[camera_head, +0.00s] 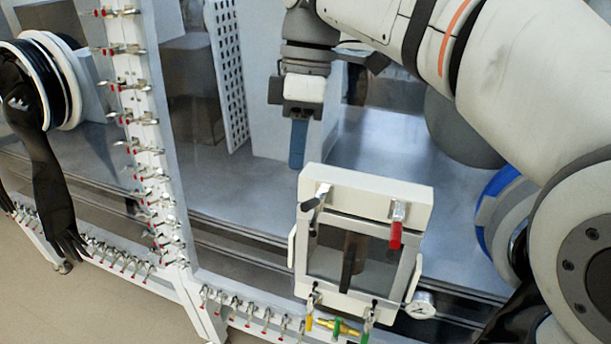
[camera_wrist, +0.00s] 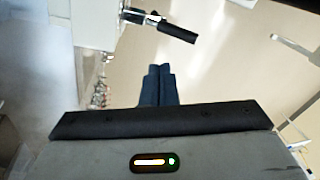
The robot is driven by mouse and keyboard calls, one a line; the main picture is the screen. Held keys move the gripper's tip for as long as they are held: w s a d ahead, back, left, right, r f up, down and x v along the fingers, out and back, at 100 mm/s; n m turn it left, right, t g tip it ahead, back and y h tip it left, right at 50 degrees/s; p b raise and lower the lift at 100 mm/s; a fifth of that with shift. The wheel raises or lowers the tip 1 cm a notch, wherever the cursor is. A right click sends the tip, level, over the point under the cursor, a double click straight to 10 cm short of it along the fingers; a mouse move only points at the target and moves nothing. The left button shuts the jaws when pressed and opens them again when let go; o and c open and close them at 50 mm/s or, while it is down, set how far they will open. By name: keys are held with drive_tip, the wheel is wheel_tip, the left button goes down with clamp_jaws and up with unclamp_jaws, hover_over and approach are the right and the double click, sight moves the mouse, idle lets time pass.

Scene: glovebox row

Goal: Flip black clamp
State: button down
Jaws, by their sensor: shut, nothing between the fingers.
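The black clamp (camera_head: 316,197) is a toggle clamp with a black handle. It sits at the upper left of the white airlock box's front frame (camera_head: 372,189). In the wrist view the black clamp (camera_wrist: 176,32) sticks out sideways from the white box's edge, beyond my fingers. My gripper (camera_head: 297,163) hangs just above and to the left of the box's top edge, with its blue-grey fingers pointing down. In the wrist view my gripper (camera_wrist: 159,70) shows its fingers side by side, shut and empty. A gap shows between the fingertips and the clamp.
A red-handled clamp (camera_head: 396,232) is at the box's upper right. Yellow and green handles (camera_head: 339,326) and a round gauge (camera_head: 420,305) are below. A black glove (camera_head: 45,170) hangs at the left. A clamp-lined white post (camera_head: 140,130) stands left of the box.

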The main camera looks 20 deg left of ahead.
sight(313, 202)
drive_tip(key=shift+s+d+f, duration=0.45)
drive_tip(key=shift+d+f, duration=0.15)
drive_tip(key=shift+f, duration=0.2)
drive_tip(key=shift+s+d+f, duration=0.4)
drive_tip(key=shift+d+f, duration=0.15)
drive_tip(key=shift+f, duration=0.25)
drive_tip(key=shift+s+f+t+b, duration=0.3)
drive_tip(key=shift+s+t+b, duration=0.15)
drive_tip(key=shift+t+b, duration=0.15)
drive_tip(key=shift+s+f+t+b, duration=0.25)
drive_tip(key=shift+s+t+b, duration=0.2)
drive_tip(key=shift+t+b, duration=0.15)
drive_tip(key=shift+w+r, duration=0.1)
